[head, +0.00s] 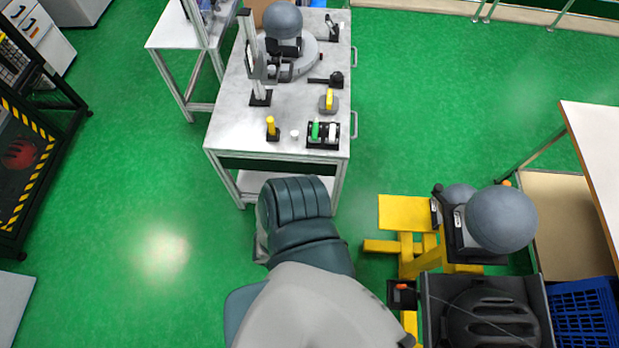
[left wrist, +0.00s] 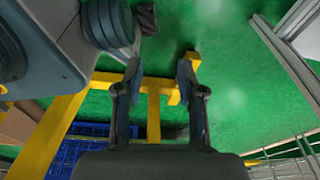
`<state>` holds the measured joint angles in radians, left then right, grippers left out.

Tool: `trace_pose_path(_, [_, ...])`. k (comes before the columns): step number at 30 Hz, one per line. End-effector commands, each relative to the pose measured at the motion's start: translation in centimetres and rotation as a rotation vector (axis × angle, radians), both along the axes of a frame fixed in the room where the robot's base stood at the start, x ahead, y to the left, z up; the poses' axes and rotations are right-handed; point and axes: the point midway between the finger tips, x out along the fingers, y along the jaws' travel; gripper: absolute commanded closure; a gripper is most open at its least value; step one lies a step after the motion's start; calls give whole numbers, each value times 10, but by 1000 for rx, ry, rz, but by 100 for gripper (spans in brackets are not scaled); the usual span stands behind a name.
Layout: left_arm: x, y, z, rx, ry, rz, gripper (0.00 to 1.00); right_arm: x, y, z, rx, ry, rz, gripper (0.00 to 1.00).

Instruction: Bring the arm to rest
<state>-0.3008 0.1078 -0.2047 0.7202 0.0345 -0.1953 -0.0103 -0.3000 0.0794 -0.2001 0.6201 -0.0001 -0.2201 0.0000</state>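My left gripper (left wrist: 158,72) shows in the left wrist view. Its two dark fingers are spread apart with nothing between them, so it is open and empty. Yellow stand beams (left wrist: 152,110) and green floor show beyond the fingers. A dark, rounded, ribbed shape stands close by at the upper left of that view. In the head view neither gripper can be made out. Large grey and dark teal parts, which look like mine, fill the bottom middle. My right gripper shows in neither view.
A metal table (head: 243,127) with small fixtures and a grey sphere (head: 282,20) stands ahead. A yellow stand (head: 405,214), another grey sphere (head: 501,220) and a blue crate (head: 582,316) are at the right. Striped-edge equipment (head: 40,178) stands at left. Green floor is open between.

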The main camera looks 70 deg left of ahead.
Motion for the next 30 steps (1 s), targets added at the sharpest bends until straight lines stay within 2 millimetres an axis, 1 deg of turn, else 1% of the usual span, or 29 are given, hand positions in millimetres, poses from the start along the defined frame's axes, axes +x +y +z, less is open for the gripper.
trace_pose_path(1, [-22,-4,-6,4,49,-1,61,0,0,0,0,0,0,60])
trace_pose_path(3, [-42,-6,-10,9,94,-5,61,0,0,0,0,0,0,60])
trace_pose_path(6, [-54,-8,-12,12,120,-7,61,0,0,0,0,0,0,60])
trace_pose_path(30, [-54,-7,-12,11,119,-7,61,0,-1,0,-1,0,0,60])
